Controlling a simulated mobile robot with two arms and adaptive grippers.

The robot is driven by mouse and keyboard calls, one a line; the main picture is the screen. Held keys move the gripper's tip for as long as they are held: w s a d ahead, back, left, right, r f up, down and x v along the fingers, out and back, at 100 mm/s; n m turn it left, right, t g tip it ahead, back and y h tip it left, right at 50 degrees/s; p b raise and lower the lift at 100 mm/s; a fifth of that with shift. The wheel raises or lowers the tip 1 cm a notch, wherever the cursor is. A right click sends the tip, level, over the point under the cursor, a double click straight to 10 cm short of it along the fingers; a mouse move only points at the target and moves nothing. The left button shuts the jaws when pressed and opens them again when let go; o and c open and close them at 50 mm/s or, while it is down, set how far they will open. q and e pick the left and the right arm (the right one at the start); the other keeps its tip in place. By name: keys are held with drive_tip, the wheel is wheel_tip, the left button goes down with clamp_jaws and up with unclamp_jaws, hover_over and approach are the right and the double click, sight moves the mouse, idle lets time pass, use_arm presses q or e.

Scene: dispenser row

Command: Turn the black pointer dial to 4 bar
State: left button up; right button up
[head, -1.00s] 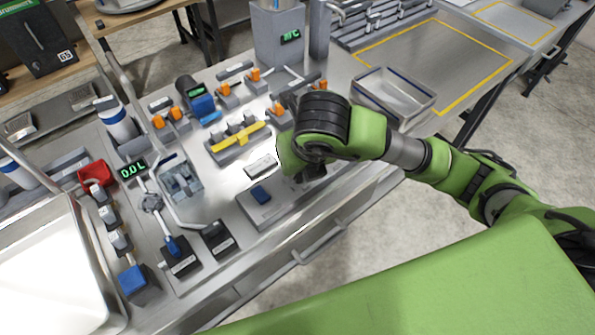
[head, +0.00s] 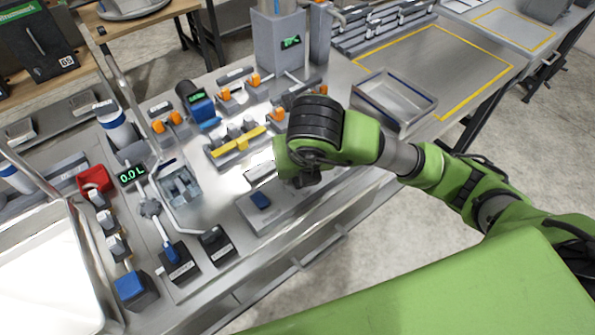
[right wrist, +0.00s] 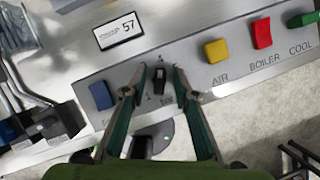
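The black pointer dial (right wrist: 160,80) is on the grey panel in the right wrist view, with a figure 4 above it and "bar" below it. Its pointer stands roughly upright in that picture; I cannot tell the exact reading. My right gripper (right wrist: 159,75) is open, with one finger on each side of the dial and a visible gap to each. In the head view my right gripper (head: 298,178) is over the front panel and hides the dial. My left gripper is not in view.
A blue button (right wrist: 100,95) sits left of the dial. Yellow AIR (right wrist: 216,50), red BOILER (right wrist: 261,31) and green COOL (right wrist: 303,19) knobs sit to the right. A small "57" label (right wrist: 118,31) is above. A metal tray (head: 395,102) stands behind my right wrist.

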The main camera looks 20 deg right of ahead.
drive_tip(key=shift+r, duration=0.1)
drive_tip(key=v, duration=1.1)
drive_tip(key=shift+s+r, duration=0.15)
drive_tip(key=shift+r, duration=0.2)
idle(0.4)
